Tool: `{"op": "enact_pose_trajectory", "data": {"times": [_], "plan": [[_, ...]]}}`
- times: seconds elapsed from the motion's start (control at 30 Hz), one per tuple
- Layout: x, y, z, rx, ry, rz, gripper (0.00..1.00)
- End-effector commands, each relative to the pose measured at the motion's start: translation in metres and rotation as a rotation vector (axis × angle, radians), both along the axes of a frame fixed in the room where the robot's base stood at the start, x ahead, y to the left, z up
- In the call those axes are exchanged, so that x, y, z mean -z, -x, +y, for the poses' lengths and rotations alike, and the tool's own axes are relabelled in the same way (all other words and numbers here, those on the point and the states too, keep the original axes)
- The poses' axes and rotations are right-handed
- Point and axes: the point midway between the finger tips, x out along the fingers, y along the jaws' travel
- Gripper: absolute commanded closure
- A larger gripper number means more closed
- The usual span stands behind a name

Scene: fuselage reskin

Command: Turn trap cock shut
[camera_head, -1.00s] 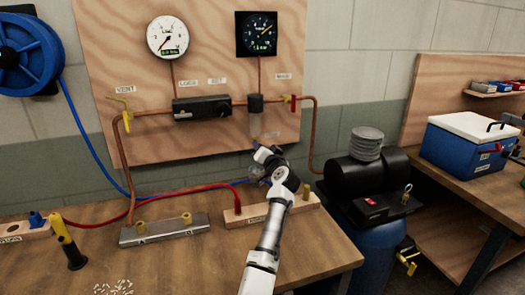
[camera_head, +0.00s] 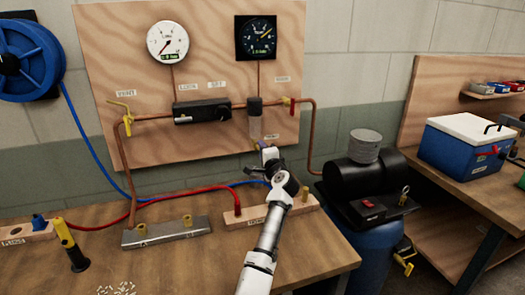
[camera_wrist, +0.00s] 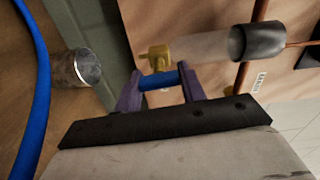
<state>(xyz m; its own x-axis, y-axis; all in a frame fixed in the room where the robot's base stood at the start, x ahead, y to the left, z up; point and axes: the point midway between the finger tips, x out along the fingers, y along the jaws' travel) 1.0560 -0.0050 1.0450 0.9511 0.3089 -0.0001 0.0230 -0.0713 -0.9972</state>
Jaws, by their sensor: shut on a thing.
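The trap is a clear bowl (camera_head: 255,129) with a dark head, under the copper pipe on the plywood board. It also shows in the wrist view (camera_wrist: 205,46). The brass trap cock (camera_wrist: 158,56) sits at the bowl's lower end and has a blue handle (camera_wrist: 160,81). My gripper (camera_wrist: 160,84) has its purple fingers on either side of the blue handle, shut on it. In the head view, my gripper (camera_head: 261,147) is just below the bowl, and the wrist hides most of the cock.
A metal cylinder (camera_wrist: 76,68) and a blue hose (camera_wrist: 37,90) lie to the left in the wrist view. A wooden block (camera_head: 303,209) with a red hose is below my arm. A black compressor (camera_head: 365,179) stands at right. The bench front (camera_head: 190,265) is mostly clear.

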Motion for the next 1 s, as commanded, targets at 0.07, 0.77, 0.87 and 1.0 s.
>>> {"op": "enact_pose_trajectory", "data": {"times": [0.07, 0.77, 0.87, 1.0], "plan": [[-0.0002, 0.0001, -0.0001, 0.0, -0.03, 0.011, 0.83], [0.001, 0.0, -0.0002, 0.0, -0.088, 0.029, 0.59], [0.0009, 0.0, -0.0002, 0.0, -0.088, 0.029, 0.46], [0.0008, 0.0, -0.0001, 0.0, -0.087, 0.028, 0.38]]}}
